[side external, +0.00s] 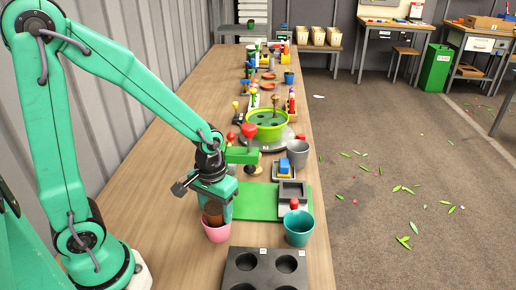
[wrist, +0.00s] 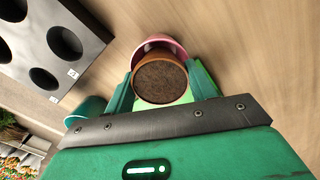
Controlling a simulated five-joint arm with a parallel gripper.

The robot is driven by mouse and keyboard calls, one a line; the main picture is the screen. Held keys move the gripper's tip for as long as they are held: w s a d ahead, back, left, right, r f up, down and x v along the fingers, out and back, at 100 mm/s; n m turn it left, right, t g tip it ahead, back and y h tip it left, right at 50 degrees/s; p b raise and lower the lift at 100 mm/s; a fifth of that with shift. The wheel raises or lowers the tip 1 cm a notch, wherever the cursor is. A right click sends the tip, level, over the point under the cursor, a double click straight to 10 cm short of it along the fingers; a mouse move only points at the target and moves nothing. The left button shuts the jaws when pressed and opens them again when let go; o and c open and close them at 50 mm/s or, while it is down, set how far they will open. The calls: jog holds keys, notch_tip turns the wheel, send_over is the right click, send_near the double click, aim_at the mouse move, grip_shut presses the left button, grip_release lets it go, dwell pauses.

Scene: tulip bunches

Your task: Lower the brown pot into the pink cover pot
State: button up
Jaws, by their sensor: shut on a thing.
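The brown pot (wrist: 159,82), filled with dark soil, is between the two green fingers of my gripper (wrist: 162,72). My gripper is shut on it. In the side view the brown pot (side external: 213,217) shows below my gripper (side external: 213,208), upright or nearly so. The pink cover pot (side external: 217,233) stands on the table directly beneath it. In the wrist view the pink cover pot (wrist: 158,41) shows as a rim and wall beyond the upper edge of the brown pot. The lower part of the brown pot is hidden, so its depth inside the pink pot cannot be told.
A dark tray with round holes (side external: 264,270) lies at the near edge. A teal pot (side external: 299,228) stands to the right. A green mat (side external: 258,202) lies behind, with a grey pot (side external: 298,153) and a lime bowl (side external: 267,126) farther back. Table left of the pink pot is bare.

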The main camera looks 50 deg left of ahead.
aim_at(215, 208)
jog(key=shift+r, duration=0.1)
dwell(0.5)
jog(key=o, duration=1.1)
jog(key=shift+r, duration=0.15)
jog(key=shift+r, duration=3.75)
